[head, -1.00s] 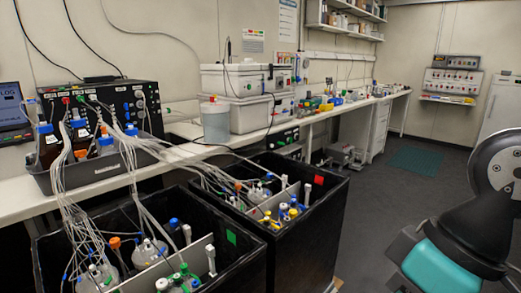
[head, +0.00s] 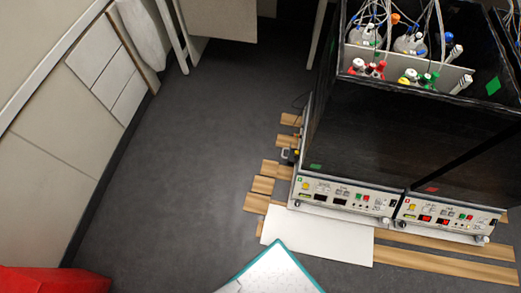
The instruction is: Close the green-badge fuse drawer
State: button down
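The black shaker box (head: 370,145) with a small green badge (head: 315,166) low on its front stands at the right in the head view. Below the badge is a white control panel (head: 345,194) with small displays and coloured buttons. A small dark fitting with a yellow part (head: 290,156) sticks out at the box's left side; I cannot tell if it is the fuse drawer. No drawer shows clearly. A second panel (head: 447,214) to the right sits below a red badge (head: 431,189). My gripper is not in view.
Wooden planks (head: 430,262) lie under the boxes. A flat white sheet (head: 318,235) lies in front of the left panel. Grey floor (head: 190,160) is clear to the left, up to the cabinets (head: 75,110). A red object (head: 50,281) is at the bottom left corner.

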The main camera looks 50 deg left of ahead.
aim_at(291, 157)
jog(key=u, duration=0.4)
jog(key=k, duration=0.8)
jog(key=u, duration=0.45)
jog(key=i, duration=1)
jog(key=u, duration=0.4)
